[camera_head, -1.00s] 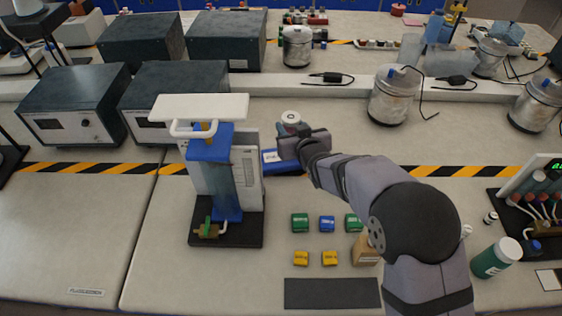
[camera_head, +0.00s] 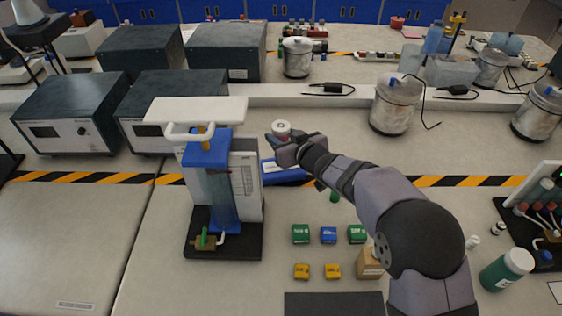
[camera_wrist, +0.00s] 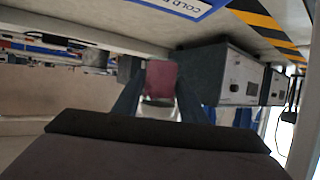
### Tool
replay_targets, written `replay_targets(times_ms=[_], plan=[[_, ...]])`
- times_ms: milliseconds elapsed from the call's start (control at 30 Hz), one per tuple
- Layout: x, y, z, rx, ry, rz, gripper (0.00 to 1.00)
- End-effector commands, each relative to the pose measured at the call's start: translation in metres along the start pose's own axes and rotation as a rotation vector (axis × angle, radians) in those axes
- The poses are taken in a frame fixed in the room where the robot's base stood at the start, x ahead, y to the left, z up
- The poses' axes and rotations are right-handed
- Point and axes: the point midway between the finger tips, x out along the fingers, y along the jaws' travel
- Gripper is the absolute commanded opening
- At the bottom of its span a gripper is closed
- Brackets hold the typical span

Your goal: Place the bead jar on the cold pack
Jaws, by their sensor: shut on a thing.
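The bead jar (camera_head: 281,128) has a pale lid and a reddish body, and it is upright in the head view. My gripper (camera_head: 284,142) is shut on it, and the jar is held up above the bench. In the wrist view my gripper's fingers (camera_wrist: 160,88) stand either side of the jar's dark red body (camera_wrist: 161,76). The cold pack (camera_head: 290,176) is a flat blue pack with a white label, lying partly behind the white-topped stand. Its printed label edge (camera_wrist: 180,7) shows at the top of the wrist view. The jar appears apart from the pack.
The blue stand with a white top (camera_head: 207,165) is close left of the cold pack. Small green, blue and yellow blocks (camera_head: 329,235) lie in front, with a dark mat (camera_head: 333,303). Grey instrument boxes (camera_head: 70,112) and metal canisters (camera_head: 392,105) stand behind.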

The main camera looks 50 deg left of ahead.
Motion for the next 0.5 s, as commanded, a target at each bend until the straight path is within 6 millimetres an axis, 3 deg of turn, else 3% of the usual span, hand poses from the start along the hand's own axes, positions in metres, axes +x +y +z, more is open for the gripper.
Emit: replay_targets(times_ms=[200, 500], plan=[[0.013, 0.000, 0.032, 0.001, -0.001, 0.000, 0.14], [0.018, 0.000, 0.043, 0.000, 0.003, 0.000, 0.14]])
